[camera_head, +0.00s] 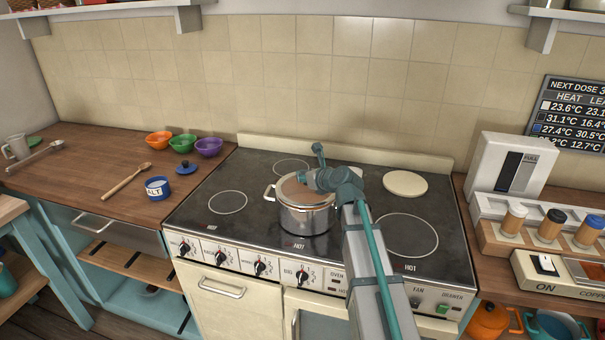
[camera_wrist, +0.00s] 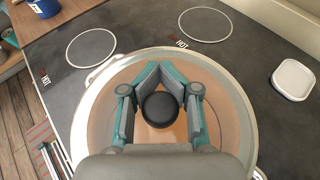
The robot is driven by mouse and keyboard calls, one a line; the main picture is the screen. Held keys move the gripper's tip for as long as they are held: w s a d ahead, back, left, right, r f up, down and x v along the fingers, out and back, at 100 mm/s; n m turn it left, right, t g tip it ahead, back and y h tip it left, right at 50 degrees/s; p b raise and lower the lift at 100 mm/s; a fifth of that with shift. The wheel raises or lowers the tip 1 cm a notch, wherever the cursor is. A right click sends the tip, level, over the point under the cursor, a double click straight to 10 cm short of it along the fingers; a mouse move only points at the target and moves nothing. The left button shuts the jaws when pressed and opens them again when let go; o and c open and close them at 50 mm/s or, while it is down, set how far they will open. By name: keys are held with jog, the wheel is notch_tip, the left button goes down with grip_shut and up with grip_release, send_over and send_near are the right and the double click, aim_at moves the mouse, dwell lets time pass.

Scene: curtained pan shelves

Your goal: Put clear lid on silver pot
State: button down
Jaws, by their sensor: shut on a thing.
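The silver pot (camera_head: 303,218) stands on the black stove top, at the middle front. The clear lid (camera_wrist: 232,110) shows in the wrist view as a large round glass disc with a pale rim and a dark round knob (camera_wrist: 160,110). My gripper (camera_wrist: 160,72) is shut around the knob, one finger on each side. The lid lies over the pot's mouth; a pot handle shows beyond its rim. I cannot tell whether it is fully seated. In the head view my gripper (camera_head: 304,178) is above the pot, and my arm hides part of the pot's right side.
The stove top (camera_head: 260,182) has free ring-marked burners around the pot. A round cream disc (camera_head: 405,183) lies at its back right. A wooden spoon (camera_head: 127,180), a salt pot (camera_head: 157,188) and coloured bowls (camera_head: 183,143) are on the left counter.

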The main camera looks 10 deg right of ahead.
jog(key=shift+f, duration=0.65)
dwell(0.8)
jog(key=c, duration=0.8)
grip_release()
jog(key=shift+s, duration=0.1)
jog(key=v, duration=1.2)
jog(key=shift+a+f, duration=0.1)
